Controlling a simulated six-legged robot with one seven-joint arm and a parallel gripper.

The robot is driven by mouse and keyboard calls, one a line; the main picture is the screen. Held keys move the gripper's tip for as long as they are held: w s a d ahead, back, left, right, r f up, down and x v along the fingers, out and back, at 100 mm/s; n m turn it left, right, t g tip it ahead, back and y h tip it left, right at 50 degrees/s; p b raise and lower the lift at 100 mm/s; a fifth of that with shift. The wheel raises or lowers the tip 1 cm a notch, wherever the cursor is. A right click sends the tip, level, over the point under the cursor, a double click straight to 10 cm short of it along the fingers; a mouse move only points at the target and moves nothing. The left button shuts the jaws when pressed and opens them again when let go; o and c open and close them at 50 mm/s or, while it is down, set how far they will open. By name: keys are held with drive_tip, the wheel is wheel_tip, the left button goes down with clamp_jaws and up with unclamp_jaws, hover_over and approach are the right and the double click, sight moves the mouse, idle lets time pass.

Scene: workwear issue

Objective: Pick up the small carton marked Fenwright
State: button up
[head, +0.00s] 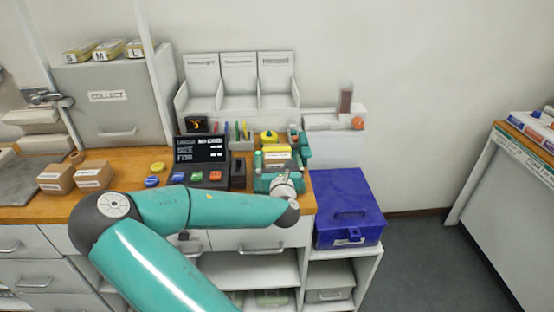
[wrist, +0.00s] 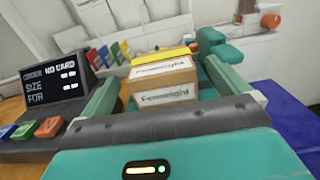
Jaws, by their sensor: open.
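The small brown carton (wrist: 160,78) has white labels on its top and near face, both reading Fenwright in the wrist view. It sits between the two green fingers of my gripper (wrist: 161,72), one on each side. The fingers are open, and a gap shows at least on the left. In the head view my gripper (head: 279,160) is at the right end of the wooden counter, with the carton (head: 277,153) partly hidden between its fingers. Contact with the fingers cannot be made out.
A dark terminal (head: 200,150) with coloured buttons stands left of my gripper. Two other brown cartons (head: 75,178) sit further left. A blue box (head: 347,210) stands on the right. A white rack (head: 238,95) is behind.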

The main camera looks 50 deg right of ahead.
sight(277, 151)
drive_tip(key=x, duration=0.6)
drive_tip(key=shift+c, duration=0.2)
drive_tip(key=c, duration=1.1)
